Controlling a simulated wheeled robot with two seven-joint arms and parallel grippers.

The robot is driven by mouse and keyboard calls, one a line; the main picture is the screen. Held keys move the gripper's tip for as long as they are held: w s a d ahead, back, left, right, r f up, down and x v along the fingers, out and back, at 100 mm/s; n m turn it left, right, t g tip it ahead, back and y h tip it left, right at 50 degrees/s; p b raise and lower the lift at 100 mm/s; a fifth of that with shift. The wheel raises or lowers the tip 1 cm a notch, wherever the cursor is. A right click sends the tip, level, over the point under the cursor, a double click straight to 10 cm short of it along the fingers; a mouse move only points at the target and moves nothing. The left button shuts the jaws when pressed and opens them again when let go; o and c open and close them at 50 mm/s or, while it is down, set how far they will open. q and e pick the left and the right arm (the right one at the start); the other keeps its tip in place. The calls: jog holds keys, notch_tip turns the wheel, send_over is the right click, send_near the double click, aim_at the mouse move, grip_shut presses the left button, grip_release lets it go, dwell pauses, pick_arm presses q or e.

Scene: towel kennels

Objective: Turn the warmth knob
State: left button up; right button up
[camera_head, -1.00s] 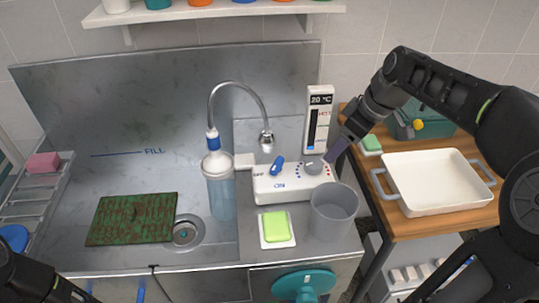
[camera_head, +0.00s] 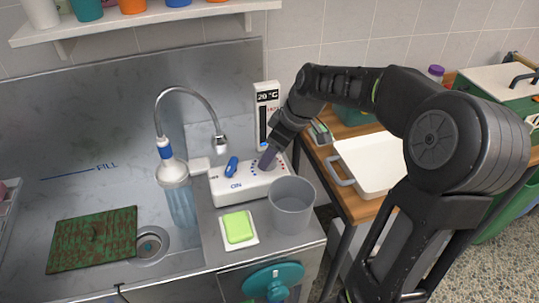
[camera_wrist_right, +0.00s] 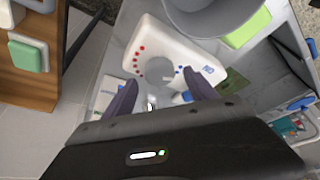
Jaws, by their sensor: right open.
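The white control box (camera_head: 225,188) stands on the steel counter, with a blue lever (camera_head: 232,166) and the word ON on its front. The grey round warmth knob (camera_wrist_right: 160,70), between red and blue dots, shows in the right wrist view. My right gripper (camera_head: 268,160) is at the box's right end and largely hides the knob in the head view. In the wrist view its open fingers (camera_wrist_right: 160,82) have the knob between their tips; I cannot tell whether they touch it. The temperature panel (camera_head: 268,110) behind reads 20 °C. My left gripper is out of view.
A grey bucket (camera_head: 292,212) stands close in front of the box, near my right gripper. A green sponge on a white dish (camera_head: 239,230) lies left of it. A white tray (camera_head: 372,160) is on the wooden table.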

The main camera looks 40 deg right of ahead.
jog(key=shift+x, duration=1.3)
jog(key=c, duration=1.4)
